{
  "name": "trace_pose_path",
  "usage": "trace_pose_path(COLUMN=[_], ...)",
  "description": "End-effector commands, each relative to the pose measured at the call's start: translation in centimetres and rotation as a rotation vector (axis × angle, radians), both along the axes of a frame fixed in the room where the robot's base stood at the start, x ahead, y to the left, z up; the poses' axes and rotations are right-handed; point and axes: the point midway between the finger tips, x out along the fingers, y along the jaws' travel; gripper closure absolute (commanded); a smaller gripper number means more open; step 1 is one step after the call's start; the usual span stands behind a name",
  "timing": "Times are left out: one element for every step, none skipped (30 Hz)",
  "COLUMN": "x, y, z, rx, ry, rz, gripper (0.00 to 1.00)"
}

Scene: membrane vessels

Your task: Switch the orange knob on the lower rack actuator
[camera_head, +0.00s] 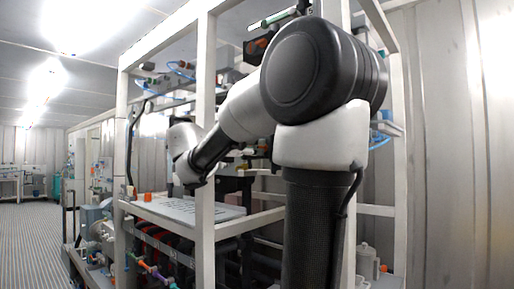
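A small orange piece (147,197) stands near the left front corner of the rack's middle shelf, left of my arm's far end. Another orange-brown part (258,45) is high on the rack, partly behind my arm. A small orange-red spot (383,268) shows low at the right. I cannot tell which of these, if any, is the knob on the lower rack actuator. My arm reaches from the right foreground leftward into the rack, and its wrist ends above the shelf. My gripper's fingers cannot be made out.
White rack posts (205,150) stand close around my arm. The pale shelf panel (185,209) is mostly bare. Pipes and coloured fittings (150,268) crowd the space under it. A white canister (366,262) stands low right. The grated floor (30,240) at left is clear.

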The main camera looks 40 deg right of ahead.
Motion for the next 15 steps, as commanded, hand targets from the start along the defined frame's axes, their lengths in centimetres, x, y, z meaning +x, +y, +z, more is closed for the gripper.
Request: trace_pose_path(x=[0.0,0.0,0.1,0.1,0.1,0.1,0.2,0.2,0.2,0.2,0.2,0.2,0.2,0.2,0.2], y=[-0.8,-1.1,-1.5,-1.7,-1.9,-2.1,-2.2,-2.3,-2.3,-2.3,-2.3,-2.3,-2.3,-2.3,-2.3], z=[0.0,0.0,0.0,0.0,0.0,0.0,0.0,0.0,0.0,0.0,0.0,0.0,0.0,0.0,0.0], rx=[0.000,0.000,-0.001,0.000,0.000,0.000,0.000,0.001,0.001,0.001,0.001,0.001,0.001,0.001,0.001], ry=[0.000,-0.001,-0.001,-0.002,-0.002,-0.002,-0.002,-0.003,-0.003,-0.003,-0.003,-0.003,-0.003,-0.003,-0.003], rz=[-0.003,-0.003,-0.002,-0.002,-0.002,-0.001,0.000,0.001,0.001,0.001,0.001,0.001,0.001,0.001,0.001], gripper=[0.68,0.68,0.68,0.68,0.68,0.68,0.68,0.68,0.68,0.68,0.68,0.68,0.68,0.68,0.72])
